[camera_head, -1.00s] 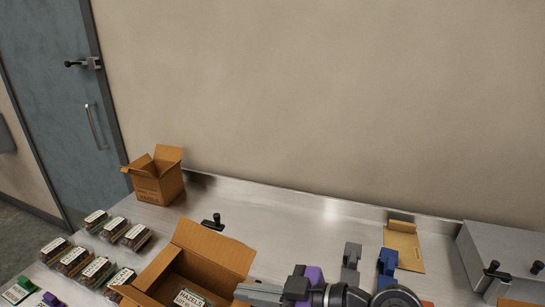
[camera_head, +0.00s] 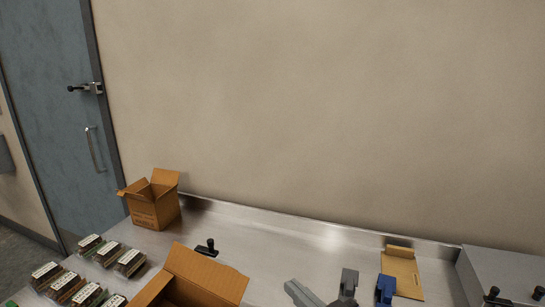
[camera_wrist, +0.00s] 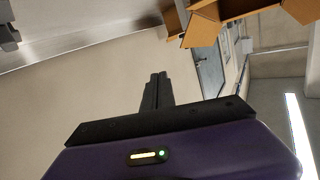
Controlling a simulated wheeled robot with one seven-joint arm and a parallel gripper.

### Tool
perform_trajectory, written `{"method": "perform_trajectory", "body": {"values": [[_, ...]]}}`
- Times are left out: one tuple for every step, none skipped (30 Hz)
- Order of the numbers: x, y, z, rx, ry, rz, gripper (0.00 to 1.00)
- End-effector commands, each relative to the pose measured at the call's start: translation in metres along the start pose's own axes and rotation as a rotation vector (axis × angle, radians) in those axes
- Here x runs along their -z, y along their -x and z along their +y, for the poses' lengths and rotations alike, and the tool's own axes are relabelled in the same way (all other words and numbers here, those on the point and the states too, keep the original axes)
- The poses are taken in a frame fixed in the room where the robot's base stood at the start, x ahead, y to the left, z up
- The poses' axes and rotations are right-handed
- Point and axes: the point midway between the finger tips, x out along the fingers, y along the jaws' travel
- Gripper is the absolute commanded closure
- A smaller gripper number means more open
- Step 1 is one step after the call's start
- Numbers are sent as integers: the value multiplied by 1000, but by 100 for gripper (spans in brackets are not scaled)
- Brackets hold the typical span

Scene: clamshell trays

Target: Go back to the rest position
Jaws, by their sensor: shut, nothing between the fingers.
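My gripper (camera_wrist: 158,92) shows in the wrist view with its two dark fingers together and nothing between them. Its purple body (camera_wrist: 170,155) fills the bottom of that view. The fingers are in the air, against the beige wall. An open cardboard box (camera_wrist: 203,27) shows upside down at the top of the wrist view, apart from the fingers. I cannot make out the gripper clearly in the head view.
In the head view, an open carton (camera_head: 153,207) stands at the back left of the steel table (camera_head: 290,240). A larger open box (camera_head: 205,275) is at the front. Several clamshell trays (camera_head: 130,263) lie left.

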Motion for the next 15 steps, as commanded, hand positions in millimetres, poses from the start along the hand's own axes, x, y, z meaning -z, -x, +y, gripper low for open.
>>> {"method": "perform_trajectory", "body": {"values": [[-11, 13, 8, -54, -21, 10, 100], [-16, 21, 12, -89, -32, 21, 100], [-22, 33, 19, -136, -46, 37, 100], [-28, 43, 23, -170, -55, 48, 100], [-33, 53, 27, -203, -63, 59, 100], [-39, 68, 31, -245, -71, 74, 100], [-44, 78, 33, -275, -74, 83, 100], [-48, 90, 35, -302, -77, 93, 100], [-53, 104, 37, -336, -79, 107, 100], [-56, 116, 37, -360, -78, 115, 100], [-60, 127, 37, -382, -77, 124, 100], [-64, 142, 37, -409, -75, 133, 100], [-67, 154, 36, -428, -72, 140, 100], [-70, 165, 34, -445, -69, 145, 100], [-72, 180, 32, -466, -62, 152, 100]]}}
